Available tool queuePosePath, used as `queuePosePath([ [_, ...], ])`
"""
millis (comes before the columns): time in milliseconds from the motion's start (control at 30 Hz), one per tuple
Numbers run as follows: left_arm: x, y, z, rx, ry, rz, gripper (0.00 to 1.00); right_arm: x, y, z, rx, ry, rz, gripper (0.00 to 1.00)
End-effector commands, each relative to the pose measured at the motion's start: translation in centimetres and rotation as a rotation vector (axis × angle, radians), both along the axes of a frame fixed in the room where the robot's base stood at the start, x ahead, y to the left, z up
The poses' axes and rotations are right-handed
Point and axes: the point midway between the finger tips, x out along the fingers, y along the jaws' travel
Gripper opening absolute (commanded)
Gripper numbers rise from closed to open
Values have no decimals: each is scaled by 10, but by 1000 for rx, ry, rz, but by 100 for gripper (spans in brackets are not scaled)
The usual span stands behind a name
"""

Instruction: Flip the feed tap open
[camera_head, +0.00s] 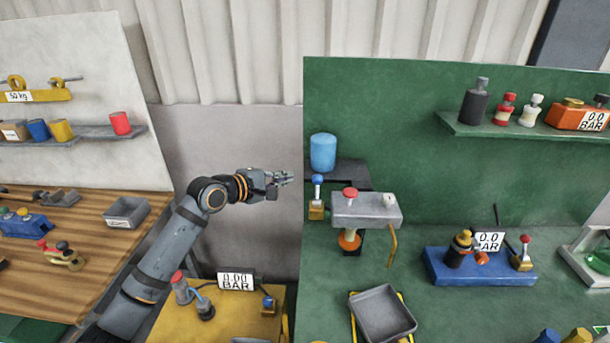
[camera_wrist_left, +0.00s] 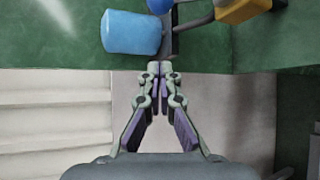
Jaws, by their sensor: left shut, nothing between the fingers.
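A small tap with a brass body (camera_head: 316,212) and a blue-knobbed lever (camera_head: 318,180) stands at the left edge of the green bench. The lever points up. In the left wrist view its blue knob (camera_wrist_left: 160,5) and brass body (camera_wrist_left: 240,10) show at the top edge, partly cut off. No label shows whether this is the feed tap. My left gripper (camera_head: 288,178) is shut and empty, left of the blue knob at about its height, with a gap between. Its fingertips (camera_wrist_left: 160,68) point toward the tap in the wrist view. My right gripper is out of view.
A blue cylinder (camera_head: 323,152) stands behind the tap, and shows in the wrist view (camera_wrist_left: 132,33). A grey block (camera_head: 366,209) with a red knob stands right of it. A gauge (camera_head: 236,281) sits on a yellow stand below my left arm. A red-knobbed lever valve (camera_head: 523,254) is farther right.

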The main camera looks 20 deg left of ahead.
Motion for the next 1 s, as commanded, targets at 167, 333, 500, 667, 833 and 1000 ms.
queuePosePath([
  [167,32,-17,-6,-11,2,-4,0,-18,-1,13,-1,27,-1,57],
  [333,41,-33,-7,0,2,-6,0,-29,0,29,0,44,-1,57],
  [500,28,-47,-4,2,2,-3,0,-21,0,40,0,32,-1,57],
  [667,24,-52,-4,1,2,-2,0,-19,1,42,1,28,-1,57],
  [833,24,-52,-4,1,1,-2,0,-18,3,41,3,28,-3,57],
  [1000,24,-52,-5,3,-3,-2,0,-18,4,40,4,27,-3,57],
])
